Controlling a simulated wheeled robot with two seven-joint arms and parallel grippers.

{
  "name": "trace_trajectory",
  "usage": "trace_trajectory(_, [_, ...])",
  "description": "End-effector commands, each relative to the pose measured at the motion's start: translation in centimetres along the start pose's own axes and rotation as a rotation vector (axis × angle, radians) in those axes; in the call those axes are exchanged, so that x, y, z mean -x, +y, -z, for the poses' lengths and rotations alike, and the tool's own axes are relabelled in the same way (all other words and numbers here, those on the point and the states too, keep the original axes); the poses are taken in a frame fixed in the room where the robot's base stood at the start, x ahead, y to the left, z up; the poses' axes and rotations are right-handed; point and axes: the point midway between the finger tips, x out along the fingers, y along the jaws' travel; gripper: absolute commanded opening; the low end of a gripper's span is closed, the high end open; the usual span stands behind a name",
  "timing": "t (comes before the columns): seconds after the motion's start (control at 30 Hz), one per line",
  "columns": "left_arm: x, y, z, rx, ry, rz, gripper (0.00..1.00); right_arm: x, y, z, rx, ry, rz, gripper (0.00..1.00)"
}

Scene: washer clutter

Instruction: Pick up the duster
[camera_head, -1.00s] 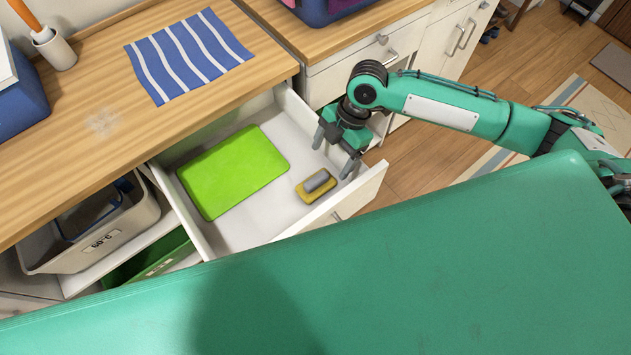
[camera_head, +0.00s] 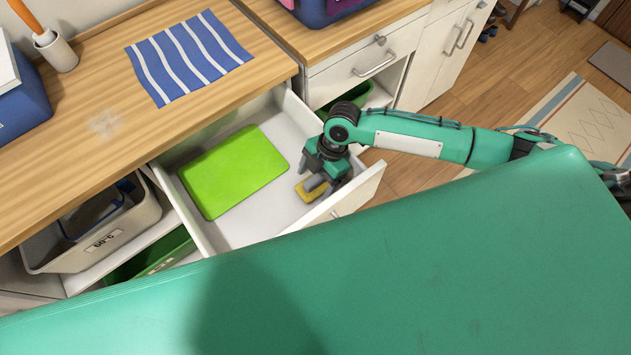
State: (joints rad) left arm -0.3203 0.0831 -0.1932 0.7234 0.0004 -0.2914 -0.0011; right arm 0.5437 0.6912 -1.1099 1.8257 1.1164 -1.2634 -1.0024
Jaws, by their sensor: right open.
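The duster (camera_head: 304,193), a yellow pad with a grey handle, lies in the open white drawer (camera_head: 236,232) near its front right corner. My right gripper (camera_head: 322,186) is open and points down into the drawer, right at the duster. Its fingers partly cover the duster's handle, and I cannot tell whether they touch it. My left gripper is not in view.
A bright green board (camera_head: 233,172) lies in the drawer left of the duster. The drawer's front panel (camera_head: 345,203) stands close to my right gripper. The wooden counter (camera_head: 95,150) above holds a blue striped cloth (camera_head: 188,57).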

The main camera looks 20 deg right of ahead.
Motion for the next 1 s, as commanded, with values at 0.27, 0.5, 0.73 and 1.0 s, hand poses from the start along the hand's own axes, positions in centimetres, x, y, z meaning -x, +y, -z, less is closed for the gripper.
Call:
trace_trajectory(0.27, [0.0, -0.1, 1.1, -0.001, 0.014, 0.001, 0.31, 0.0, 0.0, 0.0, 0.000, 0.000, 0.000, 0.33])
trace_trajectory(0.5, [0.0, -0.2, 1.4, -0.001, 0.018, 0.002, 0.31, 0.1, 0.0, 0.0, 0.000, 0.000, -0.001, 0.31])
trace_trajectory(0.73, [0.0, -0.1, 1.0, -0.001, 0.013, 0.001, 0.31, 1.1, 0.1, 0.5, 0.002, 0.001, -0.003, 0.31])
trace_trajectory(1.0, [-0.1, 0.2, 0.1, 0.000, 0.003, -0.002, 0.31, 6.2, 0.1, 2.5, 0.005, -0.001, -0.006, 0.31])
